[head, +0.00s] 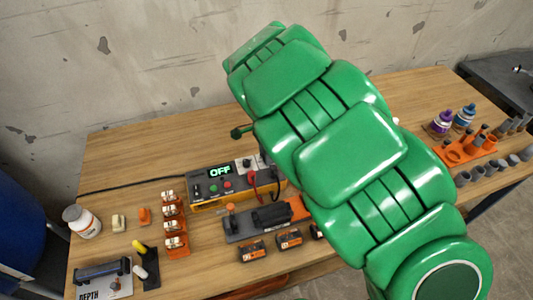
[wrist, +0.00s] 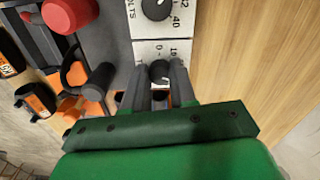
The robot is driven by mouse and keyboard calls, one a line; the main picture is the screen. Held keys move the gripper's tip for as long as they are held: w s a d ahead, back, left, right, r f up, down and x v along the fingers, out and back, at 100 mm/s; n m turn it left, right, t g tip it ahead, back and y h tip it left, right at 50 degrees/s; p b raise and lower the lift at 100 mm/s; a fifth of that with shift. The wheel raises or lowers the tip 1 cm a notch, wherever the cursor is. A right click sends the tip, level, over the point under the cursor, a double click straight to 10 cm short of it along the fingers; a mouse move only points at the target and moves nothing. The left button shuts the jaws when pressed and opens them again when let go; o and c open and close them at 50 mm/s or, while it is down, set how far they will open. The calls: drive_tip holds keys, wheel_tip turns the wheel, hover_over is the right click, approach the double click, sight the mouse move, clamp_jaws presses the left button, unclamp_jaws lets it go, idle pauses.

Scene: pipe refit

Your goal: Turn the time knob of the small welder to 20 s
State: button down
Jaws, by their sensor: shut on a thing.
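The small welder (head: 216,188) is a grey and yellow box on the wooden bench, with a green display (head: 220,171) reading OFF. In the wrist view my gripper (wrist: 160,78) is shut on a black knob (wrist: 159,69) on a white dial plate (wrist: 146,51). The fingers stand on either side of the knob and hide much of its scale, so I cannot read its setting. A second black knob (wrist: 156,8) sits above it, on a plate marked VOLTS. My green arm hides the gripper in the head view.
A red plug (wrist: 69,14) and black cables are close to the left of the gripper. Orange clamps (head: 173,222) and a grey and orange fixture (head: 262,217) stand near the welder. The bench behind the welder is clear.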

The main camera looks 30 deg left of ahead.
drive_tip(key=shift+m, duration=1.1)
drive_tip(key=c, duration=0.9)
unclamp_jaws()
drive_tip(key=shift+r, duration=0.1)
wheel_tip(320, 180, up, 8)
drive_tip(key=shift+w+f, duration=0.1)
drive_tip(key=shift+f, duration=0.15)
drive_tip(key=shift+r, duration=0.1)
